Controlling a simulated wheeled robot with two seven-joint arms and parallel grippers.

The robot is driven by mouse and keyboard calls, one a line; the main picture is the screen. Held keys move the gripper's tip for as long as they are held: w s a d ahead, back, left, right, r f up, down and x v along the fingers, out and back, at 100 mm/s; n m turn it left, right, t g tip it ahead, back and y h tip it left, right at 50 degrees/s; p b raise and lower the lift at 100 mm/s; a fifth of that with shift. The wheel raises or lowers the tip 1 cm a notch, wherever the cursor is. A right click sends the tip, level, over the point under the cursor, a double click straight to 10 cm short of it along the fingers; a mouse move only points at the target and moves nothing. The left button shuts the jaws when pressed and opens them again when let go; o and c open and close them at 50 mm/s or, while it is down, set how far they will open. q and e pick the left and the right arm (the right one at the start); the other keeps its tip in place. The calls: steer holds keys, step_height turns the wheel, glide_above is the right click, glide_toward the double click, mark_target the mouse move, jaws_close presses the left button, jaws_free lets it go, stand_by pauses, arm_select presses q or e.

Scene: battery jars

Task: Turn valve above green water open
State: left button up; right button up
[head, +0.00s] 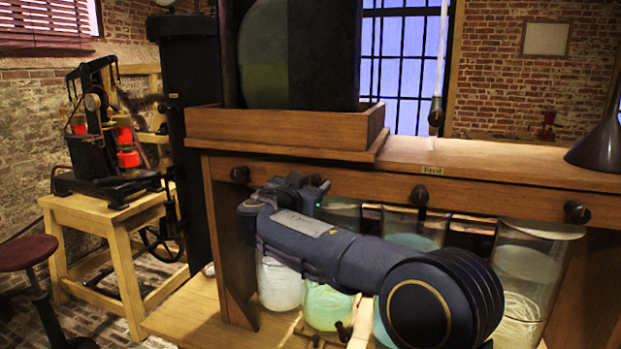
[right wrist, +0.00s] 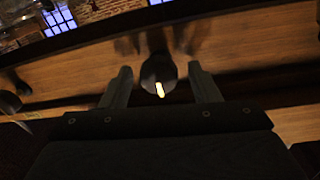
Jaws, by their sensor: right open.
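My right gripper (head: 303,187) is by the front wooden beam of the stand. In the right wrist view its two fingers (right wrist: 161,78) are open, one on each side of a dark round valve knob (right wrist: 158,70) with a bright spot. In the head view my arm and gripper hide that part of the beam. Other black valve knobs show at the left (head: 240,174), the middle (head: 419,195) and the right (head: 577,212). A glass jar with green water (head: 326,306) shows low under my arm, partly hidden. My left gripper is not in view.
A jar of pale water (head: 279,284) stands left of the green one. A jar with coiled wire (head: 532,275) stands at the right. A wooden tray (head: 280,130) and a black horn (head: 600,140) are on top. A red stool (head: 27,252) is at left.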

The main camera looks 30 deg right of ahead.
steer(key=shift+w+d, duration=0.25)
steer(key=shift+d, duration=0.1)
